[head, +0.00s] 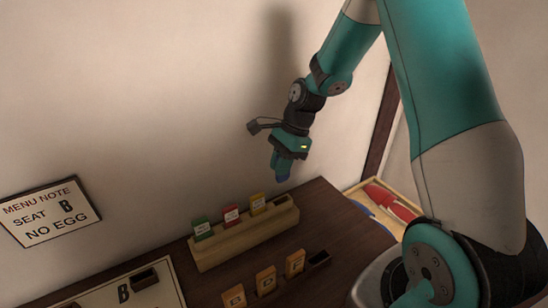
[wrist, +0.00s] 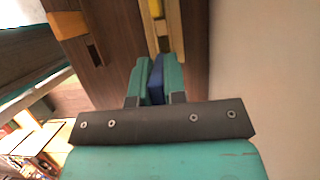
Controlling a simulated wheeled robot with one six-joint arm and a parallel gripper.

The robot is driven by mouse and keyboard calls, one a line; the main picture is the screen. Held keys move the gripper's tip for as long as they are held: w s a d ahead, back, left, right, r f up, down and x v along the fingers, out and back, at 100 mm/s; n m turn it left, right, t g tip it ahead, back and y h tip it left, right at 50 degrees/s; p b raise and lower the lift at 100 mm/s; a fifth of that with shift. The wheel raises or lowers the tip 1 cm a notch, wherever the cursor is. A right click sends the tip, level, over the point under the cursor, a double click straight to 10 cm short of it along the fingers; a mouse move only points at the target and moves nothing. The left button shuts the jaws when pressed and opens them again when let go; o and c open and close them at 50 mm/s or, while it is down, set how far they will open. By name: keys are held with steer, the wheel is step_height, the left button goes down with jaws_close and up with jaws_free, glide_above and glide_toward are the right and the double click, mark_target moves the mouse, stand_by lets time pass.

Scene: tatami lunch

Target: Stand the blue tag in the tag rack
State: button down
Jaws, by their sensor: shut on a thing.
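My gripper (head: 279,163) is shut on the blue tag (head: 283,174) and holds it above the right end of the tag rack. In the wrist view the blue tag (wrist: 157,82) stands between the two teal fingers of my gripper (wrist: 156,64). The tag rack (head: 240,248) is a long light wooden block on the dark table. A green tag, a red tag and a yellow tag stand in it from left to right. Its right end, past the yellow tag, is empty. The rack's end (wrist: 172,38) also shows ahead of the fingers in the wrist view.
A menu note (head: 50,212) hangs on the wall behind. A tray with red things (head: 391,200) lies at the right.

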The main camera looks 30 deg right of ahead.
mark_target(279, 183)
steer(key=shift+f+b, duration=2.15)
steer(key=shift+f, duration=0.7)
steer(key=shift+s+a+f, duration=0.1)
steer(key=shift+a+f, duration=0.05)
steer(key=shift+f, duration=0.35)
steer(key=shift+f, duration=0.65)
steer(key=shift+f, duration=0.15)
steer(key=shift+f, duration=0.25)
steer(key=shift+f, duration=0.1)
stand_by(0.7)
